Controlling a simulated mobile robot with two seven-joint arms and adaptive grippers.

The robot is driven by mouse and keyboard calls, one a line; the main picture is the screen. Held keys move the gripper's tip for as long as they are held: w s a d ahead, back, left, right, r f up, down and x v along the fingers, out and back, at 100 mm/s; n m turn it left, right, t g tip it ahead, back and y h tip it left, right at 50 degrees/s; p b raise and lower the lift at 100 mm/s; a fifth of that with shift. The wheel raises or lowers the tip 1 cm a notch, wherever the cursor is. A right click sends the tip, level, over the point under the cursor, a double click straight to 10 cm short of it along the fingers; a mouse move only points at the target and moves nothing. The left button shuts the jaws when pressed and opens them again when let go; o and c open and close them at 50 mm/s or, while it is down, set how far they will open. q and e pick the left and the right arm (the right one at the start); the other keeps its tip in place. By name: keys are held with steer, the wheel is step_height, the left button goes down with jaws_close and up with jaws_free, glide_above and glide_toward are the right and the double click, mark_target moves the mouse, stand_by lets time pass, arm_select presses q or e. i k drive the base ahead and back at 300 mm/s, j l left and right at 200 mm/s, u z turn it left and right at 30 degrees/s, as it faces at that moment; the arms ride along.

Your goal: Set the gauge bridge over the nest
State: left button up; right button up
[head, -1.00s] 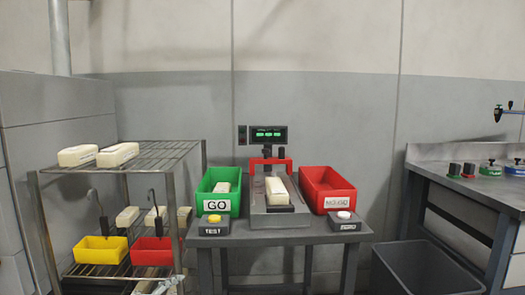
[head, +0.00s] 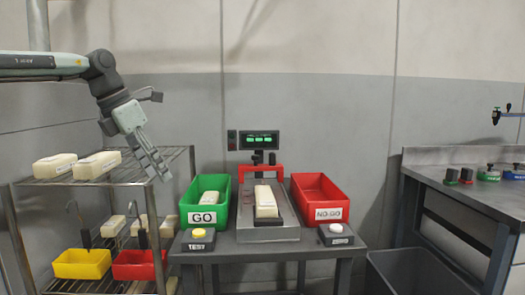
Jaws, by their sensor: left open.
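The red gauge bridge (head: 280,172) stands at the back of the grey gauge fixture on the small table. The nest (head: 268,234) is the grey fixture in front of it, and a cream block (head: 265,202) lies in it. The bridge is behind the block, and whether it overlaps the block's far end is hard to tell. My left gripper (head: 156,168) is open and empty, fingers pointing down, in front of the wire rack's right side and left of the green bin. My right gripper is not in view.
A green GO bin (head: 208,182) with a block (head: 208,198) and a red NO-GO bin (head: 318,186) flank the fixture. Two buttons, yellow (head: 199,233) and white (head: 336,228), sit in front. A display (head: 258,140) rises behind. A wire rack (head: 175,160) stands left.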

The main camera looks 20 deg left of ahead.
mark_target(272, 166)
steer(key=i, duration=1.55)
